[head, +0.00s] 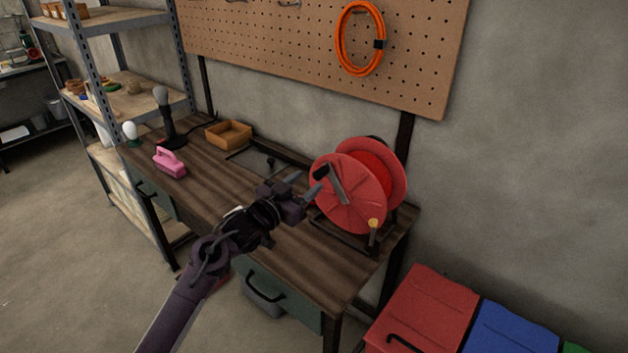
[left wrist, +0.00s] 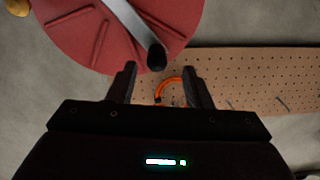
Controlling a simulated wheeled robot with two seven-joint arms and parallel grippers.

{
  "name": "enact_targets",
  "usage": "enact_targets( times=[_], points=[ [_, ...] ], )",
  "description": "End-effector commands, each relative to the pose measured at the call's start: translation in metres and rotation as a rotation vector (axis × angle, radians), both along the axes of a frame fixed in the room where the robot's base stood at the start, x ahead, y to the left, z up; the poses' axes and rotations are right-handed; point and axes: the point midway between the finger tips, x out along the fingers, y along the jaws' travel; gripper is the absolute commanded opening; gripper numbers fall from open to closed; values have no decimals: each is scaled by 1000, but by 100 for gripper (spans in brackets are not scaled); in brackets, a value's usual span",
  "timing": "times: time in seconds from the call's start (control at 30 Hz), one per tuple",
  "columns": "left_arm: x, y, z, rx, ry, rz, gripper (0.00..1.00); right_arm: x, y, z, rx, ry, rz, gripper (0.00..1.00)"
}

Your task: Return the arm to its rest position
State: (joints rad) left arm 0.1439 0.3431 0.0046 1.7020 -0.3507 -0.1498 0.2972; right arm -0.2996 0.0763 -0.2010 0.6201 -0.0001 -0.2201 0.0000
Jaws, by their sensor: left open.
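My left gripper (head: 304,186) is open over the workbench, its arm reaching in from the lower left. Its fingertips are close to the left face of a red cable reel (head: 345,207). In the left wrist view the two dark fingers (left wrist: 163,84) are spread apart, with nothing held between them. The reel (left wrist: 90,35) fills the upper left there, with its grey crank arm and a dark knob just ahead of the fingers. Whether a finger touches the reel I cannot tell. My right gripper is not in view.
The wooden workbench (head: 215,196) holds a pink object (head: 169,163), a tan tray (head: 229,134) and a dark lamp-like stand (head: 168,115). A pegboard (head: 290,50) with an orange cable coil (head: 341,48) hangs behind. Red (head: 425,310) and blue (head: 512,335) bins stand at lower right.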

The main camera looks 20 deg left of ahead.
Motion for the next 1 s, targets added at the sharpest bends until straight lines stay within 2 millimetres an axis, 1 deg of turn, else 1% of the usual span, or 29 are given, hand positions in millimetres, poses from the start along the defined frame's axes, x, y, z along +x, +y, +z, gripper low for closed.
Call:
enact_targets(
  times=[0.03, 0.1, 0.2, 0.67, 0.77, 0.87, 0.9, 0.97, 1.0],
  points=[
    [-6, 2, -2, 2, 0, 0, 46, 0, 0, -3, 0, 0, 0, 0],
    [-11, 4, -2, 3, 1, 0, 46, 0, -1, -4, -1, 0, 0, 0],
    [-14, 5, 0, 1, 1, 0, 46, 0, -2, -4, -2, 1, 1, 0],
    [-16, 4, -2, 3, 7, 2, 46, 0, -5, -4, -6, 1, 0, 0],
    [-25, -1, -16, 22, 58, 22, 46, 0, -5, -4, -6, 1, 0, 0],
    [-49, -11, -46, 63, 184, 73, 46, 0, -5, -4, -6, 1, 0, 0],
    [-64, -14, -60, 83, 255, 100, 46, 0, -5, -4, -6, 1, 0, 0],
    [-92, -20, -82, 115, 372, 138, 46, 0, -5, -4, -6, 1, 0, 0],
    [-112, -23, -95, 134, 455, 163, 46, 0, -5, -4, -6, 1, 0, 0]
  ],
)
